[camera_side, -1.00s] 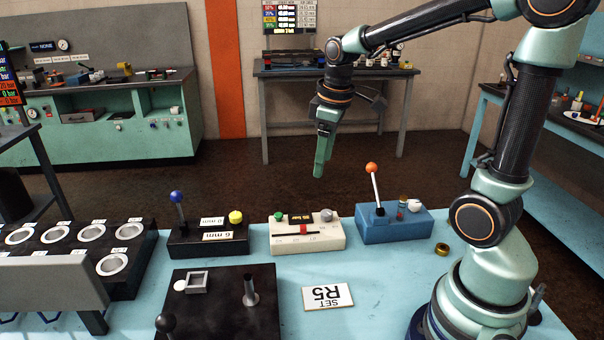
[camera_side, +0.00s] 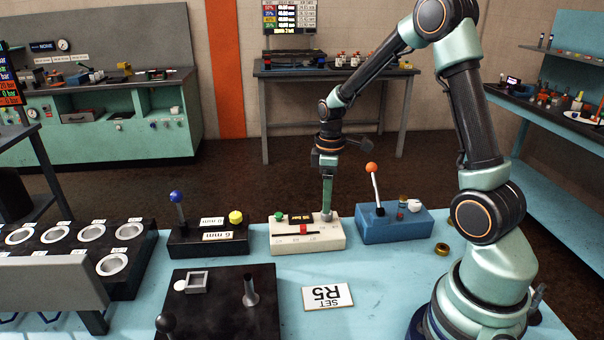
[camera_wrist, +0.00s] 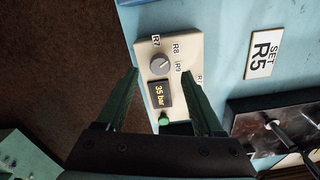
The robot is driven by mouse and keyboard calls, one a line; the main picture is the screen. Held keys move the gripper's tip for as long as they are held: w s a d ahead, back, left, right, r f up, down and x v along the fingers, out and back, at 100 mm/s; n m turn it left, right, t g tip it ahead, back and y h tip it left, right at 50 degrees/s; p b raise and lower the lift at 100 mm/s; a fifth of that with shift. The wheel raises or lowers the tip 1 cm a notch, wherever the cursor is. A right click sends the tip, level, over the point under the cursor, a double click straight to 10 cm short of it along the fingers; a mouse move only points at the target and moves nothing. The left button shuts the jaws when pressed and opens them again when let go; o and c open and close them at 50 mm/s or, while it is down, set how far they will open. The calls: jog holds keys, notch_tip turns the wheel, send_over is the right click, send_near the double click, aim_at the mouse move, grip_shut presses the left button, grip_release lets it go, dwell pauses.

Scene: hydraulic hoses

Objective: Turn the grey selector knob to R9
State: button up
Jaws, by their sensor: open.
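The grey selector knob (camera_wrist: 160,65) sits on a beige box (camera_wrist: 143,49) marked R7, R8 and R9 around it, with another partly hidden label. A light line shows on the knob, but I cannot tell surely which mark it points at. My gripper (camera_wrist: 160,73) is open, its green fingers on either side of the knob in the wrist view, not visibly touching it. In the side view my gripper (camera_side: 326,205) points down at the knob (camera_side: 327,216) at the box's right end, and partly hides it.
The box has a display (camera_wrist: 159,94) reading 35 bar, a green button (camera_wrist: 164,119) and a red slider (camera_side: 303,229). A blue box with an orange-topped lever (camera_side: 372,169) stands close on the right. A SET R5 card (camera_side: 327,297) lies in front.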

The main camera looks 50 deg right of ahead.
jog(key=shift+f, duration=1.8)
grip_shut()
jog(key=m, duration=0.5)
jog(key=shift+m, duration=0.4)
jog(key=m, duration=0.6)
